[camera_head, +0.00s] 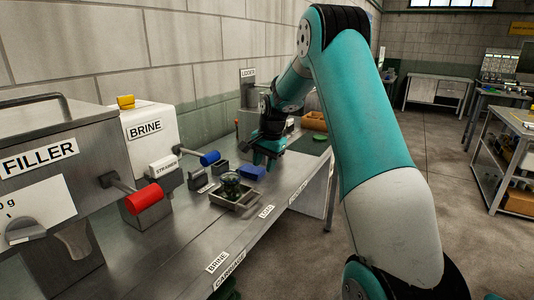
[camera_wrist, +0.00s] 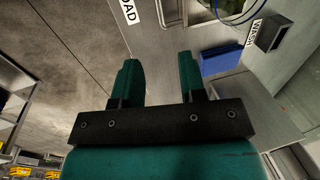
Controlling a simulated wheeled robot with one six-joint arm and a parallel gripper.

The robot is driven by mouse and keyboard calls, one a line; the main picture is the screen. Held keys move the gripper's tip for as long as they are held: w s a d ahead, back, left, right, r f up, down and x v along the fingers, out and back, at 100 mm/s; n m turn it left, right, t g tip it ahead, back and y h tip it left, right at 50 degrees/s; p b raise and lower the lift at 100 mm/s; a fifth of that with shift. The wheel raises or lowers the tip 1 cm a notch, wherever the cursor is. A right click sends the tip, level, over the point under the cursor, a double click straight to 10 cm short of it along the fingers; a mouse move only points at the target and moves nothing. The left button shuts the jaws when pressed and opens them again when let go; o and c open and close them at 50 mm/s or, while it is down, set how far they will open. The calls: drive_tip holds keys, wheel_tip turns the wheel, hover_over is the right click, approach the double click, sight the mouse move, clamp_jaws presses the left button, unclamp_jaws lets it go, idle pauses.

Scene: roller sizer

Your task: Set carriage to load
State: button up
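The carriage (camera_head: 238,206) is a shallow metal tray on the steel bench, with a jar of green contents (camera_head: 232,184) in it. A blue block (camera_head: 252,173), possibly its handle, sits at its far end. The block also shows in the wrist view (camera_wrist: 220,58), to the right of my fingers and apart from them. My gripper (camera_head: 267,157) is just beyond the block. In the wrist view my gripper (camera_wrist: 160,62) has its fingers wide apart with nothing between them. A LOAD label (camera_head: 266,212) is on the bench edge beside the carriage; a BRINE label (camera_head: 217,262) is nearer.
A FILLER machine (camera_head: 60,185) with a red-handled lever (camera_head: 144,198) and a BRINE machine (camera_head: 148,135) with a blue-handled lever (camera_head: 210,158) stand along the wall. An orange bin (camera_head: 314,121) lies farther back.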

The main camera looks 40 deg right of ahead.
drive_tip(key=r, duration=0.3)
drive_tip(key=s+r, duration=0.1)
drive_tip(key=r, duration=0.1)
drive_tip(key=shift+d, duration=0.15)
